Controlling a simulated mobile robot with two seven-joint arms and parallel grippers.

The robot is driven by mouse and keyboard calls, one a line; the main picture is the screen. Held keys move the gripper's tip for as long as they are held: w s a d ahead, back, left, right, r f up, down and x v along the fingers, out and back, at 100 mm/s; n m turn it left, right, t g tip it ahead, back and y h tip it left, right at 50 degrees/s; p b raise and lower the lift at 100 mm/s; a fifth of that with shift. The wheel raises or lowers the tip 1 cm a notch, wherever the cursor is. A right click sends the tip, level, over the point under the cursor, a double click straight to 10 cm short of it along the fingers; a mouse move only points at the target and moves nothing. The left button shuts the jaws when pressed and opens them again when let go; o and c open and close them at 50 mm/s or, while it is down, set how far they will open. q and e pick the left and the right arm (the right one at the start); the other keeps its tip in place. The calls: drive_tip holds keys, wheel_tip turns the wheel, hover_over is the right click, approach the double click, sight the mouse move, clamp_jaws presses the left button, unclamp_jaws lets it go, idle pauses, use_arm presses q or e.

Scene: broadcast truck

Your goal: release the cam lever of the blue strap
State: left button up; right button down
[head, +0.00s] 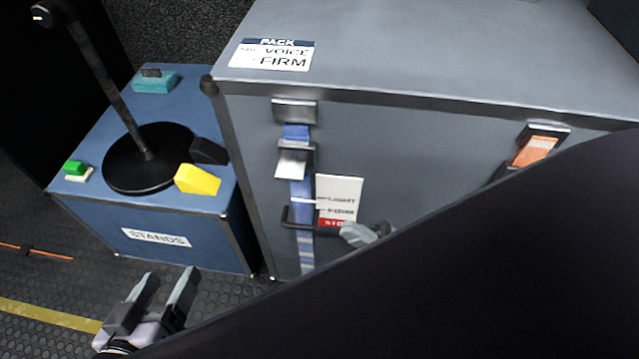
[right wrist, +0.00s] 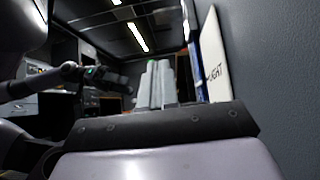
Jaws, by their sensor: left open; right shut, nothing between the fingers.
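The blue strap (head: 302,187) runs down the front of the grey case. My left gripper (head: 169,272) is open and empty over the floor, left of the case.
An orange strap (head: 533,150) is on the case's right part. A blue "STANDS" box (head: 215,219) stands left of the case, bearing a round black base with a pole (head: 120,168) and small coloured blocks. My own dark arm hides the lower right of the head view.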

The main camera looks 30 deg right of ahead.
drive_tip(key=p, duration=0.3)
approach(293, 178)
drive_tip(key=w+a, duration=0.3)
drive_tip(key=a, duration=0.1)
drive_tip(key=r, duration=0.1)
drive_tip(key=r+p, duration=0.1)
drive_tip(key=r, duration=0.1)
drive_tip(key=shift+s+d+r, duration=0.1)
drive_tip(key=shift+s+d, duration=0.1)
drive_tip(key=shift+d, duration=0.1)
use_arm(q)
drive_tip(key=a, duration=0.1)
drive_tip(key=a+y, duration=0.1)
drive_tip(key=s+a+r+y, duration=0.1)
drive_tip(key=shift+a+m, duration=0.3)
drive_tip(key=shift+m, duration=0.1)
drive_tip(key=shift+s, duration=0.15)
